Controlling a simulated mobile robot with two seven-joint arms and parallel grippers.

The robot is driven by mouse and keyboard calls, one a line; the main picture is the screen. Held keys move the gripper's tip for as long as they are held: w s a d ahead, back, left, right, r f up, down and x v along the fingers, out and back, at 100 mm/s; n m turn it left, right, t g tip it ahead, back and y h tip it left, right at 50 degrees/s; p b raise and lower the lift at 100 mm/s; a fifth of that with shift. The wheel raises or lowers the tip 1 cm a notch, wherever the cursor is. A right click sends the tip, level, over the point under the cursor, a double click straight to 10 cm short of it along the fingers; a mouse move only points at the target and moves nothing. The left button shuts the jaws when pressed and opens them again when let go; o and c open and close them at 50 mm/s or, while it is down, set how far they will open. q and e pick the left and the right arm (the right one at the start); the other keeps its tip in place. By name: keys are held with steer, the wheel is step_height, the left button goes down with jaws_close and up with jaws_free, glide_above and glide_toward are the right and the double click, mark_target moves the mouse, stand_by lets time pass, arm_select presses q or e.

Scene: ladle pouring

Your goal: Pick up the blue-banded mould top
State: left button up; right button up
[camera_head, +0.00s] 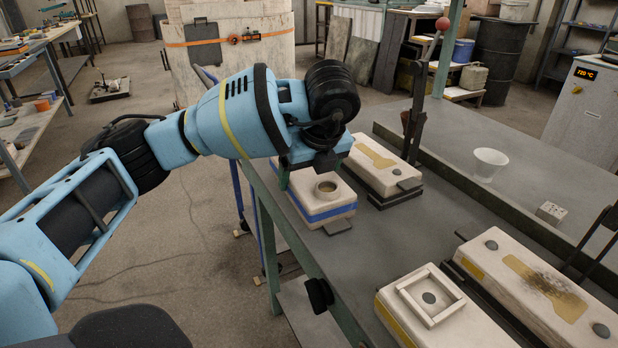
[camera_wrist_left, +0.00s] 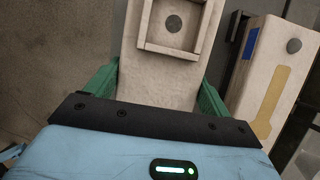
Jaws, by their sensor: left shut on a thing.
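The blue-banded mould top (camera_head: 333,212) is a pale block with a blue stripe along its side and a raised cup on top, at the table's left edge. My left gripper (camera_head: 313,172) reaches over its far end. In the left wrist view the green fingers (camera_wrist_left: 157,92) are shut on the two sides of the pale block (camera_wrist_left: 170,75), which has a raised square frame around a dark round spot. The arm hides part of the block in the head view. I cannot tell whether it is clear of the table. My right gripper is not in view.
A mould half with a yellow channel (camera_head: 378,160) lies close to the right and also shows in the wrist view (camera_wrist_left: 275,95). A yellow-banded mould top (camera_head: 455,330) and a scorched mould half (camera_head: 520,305) lie nearer. A white cup (camera_head: 489,165) stands right. The table's middle is clear.

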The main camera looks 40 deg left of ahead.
mark_target(309, 171)
arm_select(q)
step_height(309, 171, up, 9)
steer(key=p, duration=0.3)
steer(key=shift+r, duration=0.65)
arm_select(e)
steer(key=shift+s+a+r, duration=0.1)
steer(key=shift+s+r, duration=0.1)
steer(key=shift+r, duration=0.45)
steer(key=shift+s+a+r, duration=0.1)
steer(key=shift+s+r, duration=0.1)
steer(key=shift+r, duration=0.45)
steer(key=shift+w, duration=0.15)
